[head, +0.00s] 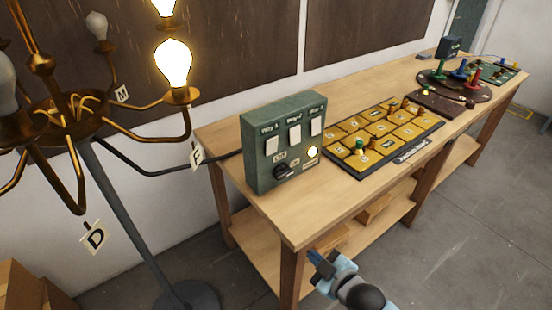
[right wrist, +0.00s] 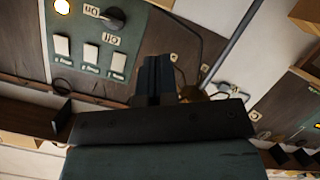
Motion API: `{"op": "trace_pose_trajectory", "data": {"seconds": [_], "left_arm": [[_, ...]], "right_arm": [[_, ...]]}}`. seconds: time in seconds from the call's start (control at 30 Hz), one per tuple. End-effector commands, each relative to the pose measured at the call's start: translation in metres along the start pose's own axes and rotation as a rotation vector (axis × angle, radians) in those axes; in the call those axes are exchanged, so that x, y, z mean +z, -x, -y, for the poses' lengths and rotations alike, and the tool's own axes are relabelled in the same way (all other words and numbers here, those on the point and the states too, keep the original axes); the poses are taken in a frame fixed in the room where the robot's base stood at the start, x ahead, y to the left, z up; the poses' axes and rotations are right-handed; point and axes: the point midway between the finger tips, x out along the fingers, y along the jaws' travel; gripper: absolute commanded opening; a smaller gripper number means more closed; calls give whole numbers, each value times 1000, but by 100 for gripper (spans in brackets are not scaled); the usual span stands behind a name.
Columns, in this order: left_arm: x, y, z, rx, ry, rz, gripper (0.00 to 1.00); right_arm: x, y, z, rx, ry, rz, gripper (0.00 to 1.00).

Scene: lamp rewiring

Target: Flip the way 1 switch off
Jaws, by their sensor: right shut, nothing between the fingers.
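The green switch box (head: 256,172) stands at the near left end of the workbench. Its front has three white rocker switches in a row under labels. The way 1 switch (head: 272,145) is the leftmost; its tilt is too small to tell. In the right wrist view the box is upside down, with the way 1 switch (right wrist: 117,61) rightmost. My right gripper (head: 319,262) is shut and empty, low in front of the bench's near edge, well apart from the box. Its closed fingers (right wrist: 158,75) also show in the right wrist view. My left gripper is out of view.
A dark knob (head: 284,171) and a glowing round light (head: 312,152) sit below the switches. A brass lamp with lit bulbs (head: 173,64) and tags stands left of the bench. A yellow tile board (head: 385,137) lies right of the box. Bench top (head: 300,222) before the box is bare.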

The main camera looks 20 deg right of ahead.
Motion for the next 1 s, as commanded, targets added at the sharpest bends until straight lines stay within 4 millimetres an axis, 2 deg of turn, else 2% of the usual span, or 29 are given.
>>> {"op": "trace_pose_trajectory", "data": {"seconds": [0.03,0.13,0.3,0.4,0.6,1.0], "left_arm": [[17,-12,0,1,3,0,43],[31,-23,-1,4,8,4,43],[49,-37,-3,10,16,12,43],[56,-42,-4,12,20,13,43],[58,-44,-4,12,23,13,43],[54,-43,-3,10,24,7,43]], "right_arm": [[-5,-20,-16,36,124,-56,0],[-30,-44,-51,108,368,-138,0],[-69,-65,-99,237,714,-231,0],[-87,-70,-118,299,854,-258,0],[-105,-72,-135,359,984,-278,0],[-107,-74,-137,362,991,-278,0]]}}
